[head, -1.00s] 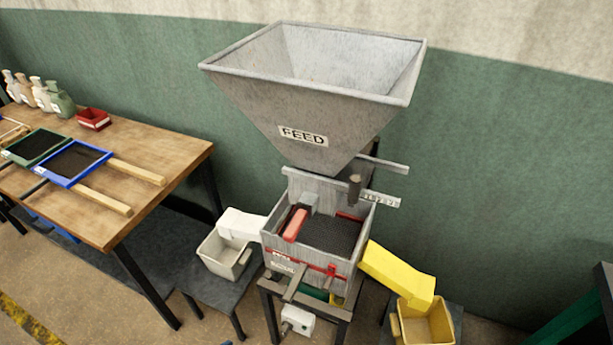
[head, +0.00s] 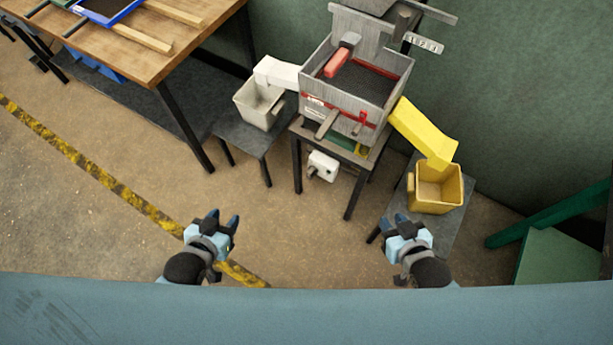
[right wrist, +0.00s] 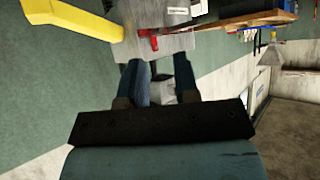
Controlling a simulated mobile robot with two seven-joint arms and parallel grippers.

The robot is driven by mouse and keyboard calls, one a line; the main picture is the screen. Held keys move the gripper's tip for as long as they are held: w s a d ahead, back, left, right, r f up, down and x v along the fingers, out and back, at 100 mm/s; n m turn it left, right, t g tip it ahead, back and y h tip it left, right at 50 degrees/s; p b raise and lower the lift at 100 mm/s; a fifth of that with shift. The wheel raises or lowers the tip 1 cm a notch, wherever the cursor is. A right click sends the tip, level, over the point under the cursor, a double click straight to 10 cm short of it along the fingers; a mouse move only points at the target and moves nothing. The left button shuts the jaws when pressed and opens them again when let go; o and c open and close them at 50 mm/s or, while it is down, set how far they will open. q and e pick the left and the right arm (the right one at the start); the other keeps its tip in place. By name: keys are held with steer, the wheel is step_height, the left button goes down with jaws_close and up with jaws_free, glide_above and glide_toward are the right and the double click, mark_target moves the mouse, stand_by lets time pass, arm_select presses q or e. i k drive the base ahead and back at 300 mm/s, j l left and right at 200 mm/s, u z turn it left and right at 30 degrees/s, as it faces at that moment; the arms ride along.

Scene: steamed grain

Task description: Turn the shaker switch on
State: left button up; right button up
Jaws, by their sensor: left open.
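The shaker (head: 357,85) is a grey open box with a red bar across its front, standing on a dark-legged stand. A small white box with a dark knob, which looks like the switch box (head: 322,165), hangs low on the stand's front. My left gripper (head: 225,220) is open and empty, to the left of the switch box and nearer me. My right gripper (head: 395,221) is to its right and nearer me. In the right wrist view, the right gripper's fingers (right wrist: 160,75) are apart, with no clear object held between them.
A white bin (head: 243,101) stands left of the shaker on a low dark table. A yellow chute (head: 424,135) leads to a yellow bin (head: 410,193) at the right. A wooden table (head: 130,55) is at the upper left. The floor before the stand is clear.

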mark_target(312, 170)
steer(key=z, duration=0.2)
steer(key=j+z, duration=0.7)
steer(key=j, duration=0.8)
steer(key=k+j+z, duration=0.1)
steer(key=j, duration=0.4)
steer(key=k+j+z, duration=0.1)
steer(key=j, duration=0.45)
steer(key=k+j, duration=0.15)
steer(key=j, duration=0.35)
steer(key=i+j, duration=0.15)
steer(key=j, duration=0.15)
steer(key=i+j, duration=0.2)
steer(key=j+z, duration=0.05)
steer(key=j, duration=0.05)
